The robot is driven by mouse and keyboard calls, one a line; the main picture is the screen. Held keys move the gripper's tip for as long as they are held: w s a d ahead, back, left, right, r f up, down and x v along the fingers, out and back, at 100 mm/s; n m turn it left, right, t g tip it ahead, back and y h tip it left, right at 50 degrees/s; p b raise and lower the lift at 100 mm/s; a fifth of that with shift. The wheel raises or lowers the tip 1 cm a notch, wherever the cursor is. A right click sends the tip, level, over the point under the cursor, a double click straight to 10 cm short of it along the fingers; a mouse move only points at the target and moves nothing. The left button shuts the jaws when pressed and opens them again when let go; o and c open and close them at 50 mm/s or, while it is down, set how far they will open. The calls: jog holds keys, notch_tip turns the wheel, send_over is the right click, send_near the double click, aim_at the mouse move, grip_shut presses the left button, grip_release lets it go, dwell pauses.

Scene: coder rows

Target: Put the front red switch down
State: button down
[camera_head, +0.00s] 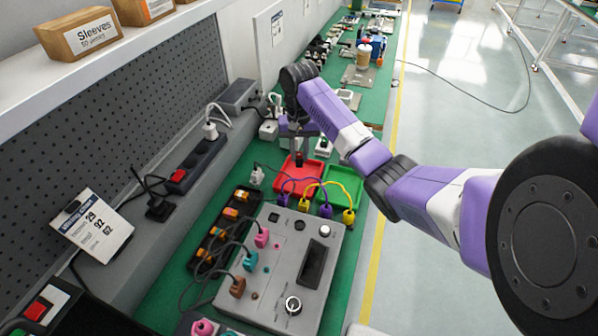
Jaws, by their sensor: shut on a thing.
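My gripper (299,149) points down over the red tray (288,183) on the green bench mat. It is shut on a small dark piece, the red switch (299,159), which shows just below the fingers. The switch is small and partly hidden by the fingers. I cannot tell whether it touches the tray floor or hangs just above it. A green tray (343,183) stands right beside the red one.
A grey control box (268,285) with purple, yellow and pink plugs stands in front of the trays, its cables arching near them. A black organizer (211,247) lies to its left. A power strip (200,165) sits on the ledge. The aisle floor (440,150) is clear.

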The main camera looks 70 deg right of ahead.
aim_at(299, 154)
jog(key=shift+f, duration=3.05)
jog(key=shift+f, duration=0.1)
jog(key=c, duration=1.2)
grip_release()
jog(key=shift+c, duration=0.2)
notch_tip(299, 154, up, 12)
jog(key=shift+r+p, duration=0.15)
jog(key=shift+p, duration=0.5)
